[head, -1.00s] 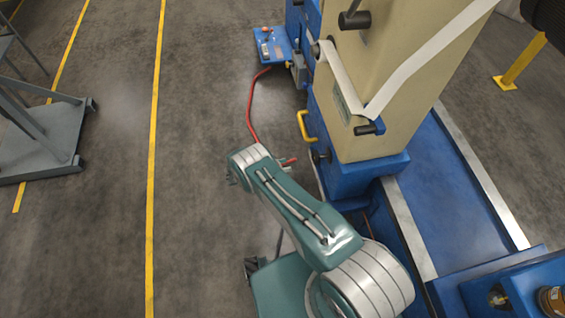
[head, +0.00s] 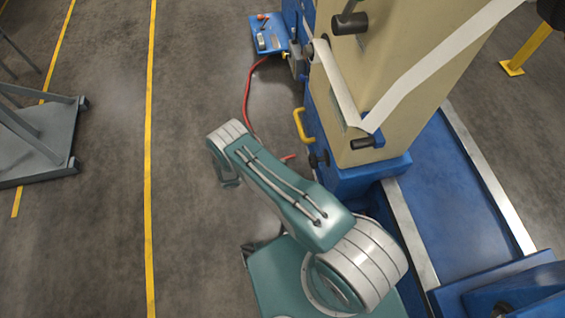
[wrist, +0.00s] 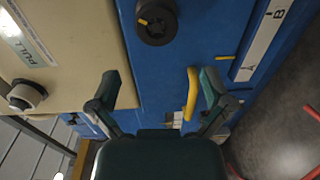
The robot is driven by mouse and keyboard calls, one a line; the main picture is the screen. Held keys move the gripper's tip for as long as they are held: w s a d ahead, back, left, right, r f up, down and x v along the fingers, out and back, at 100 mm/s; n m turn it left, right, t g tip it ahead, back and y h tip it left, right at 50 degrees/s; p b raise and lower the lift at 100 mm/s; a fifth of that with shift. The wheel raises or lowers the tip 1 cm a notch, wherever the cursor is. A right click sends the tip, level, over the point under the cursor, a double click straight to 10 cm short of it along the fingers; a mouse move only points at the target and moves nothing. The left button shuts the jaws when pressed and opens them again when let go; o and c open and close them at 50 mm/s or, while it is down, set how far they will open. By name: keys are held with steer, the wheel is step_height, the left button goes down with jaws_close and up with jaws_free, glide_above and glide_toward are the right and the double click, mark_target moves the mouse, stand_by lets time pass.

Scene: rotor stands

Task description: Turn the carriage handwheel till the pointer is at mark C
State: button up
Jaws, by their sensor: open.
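In the wrist view a round black handwheel (wrist: 157,22) with a yellow mark sits on the blue carriage face (wrist: 205,35), near the top edge. A pale scale strip (wrist: 262,42) on the right shows letters A and B; mark C is not readable in view. A small yellow strip (wrist: 225,57), perhaps the pointer, lies beside the scale. My gripper (wrist: 160,82) is open and empty, its two fingers apart below the handwheel in the picture.
A yellow handle (wrist: 192,93) stands close to my right finger; it also shows in the head view (head: 299,125). A cream panel (wrist: 75,50) with a knob (wrist: 25,95) is at left. A red hose (head: 246,100) lies on the floor. Open floor (head: 195,230) is left of my arm.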

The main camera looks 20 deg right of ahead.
steer(key=shift+s+d, duration=0.1)
steer(key=shift+d, duration=1.65)
steer(key=shift+a, duration=0.3)
jaws_close()
steer(key=shift+d, duration=0.15)
steer(key=shift+s+a+m+t+h, duration=0.1)
steer(key=shift+s+m, duration=0.75)
steer(key=shift+m, duration=1.7)
steer(key=shift+s+a+m+t+h, duration=0.15)
steer(key=shift+s+m, duration=0.7)
steer(key=shift+m, duration=1.65)
steer(key=shift+s+a+m+t+h, duration=0.1)
steer(key=shift+s+m, duration=0.75)
steer(key=shift+m, duration=1.7)
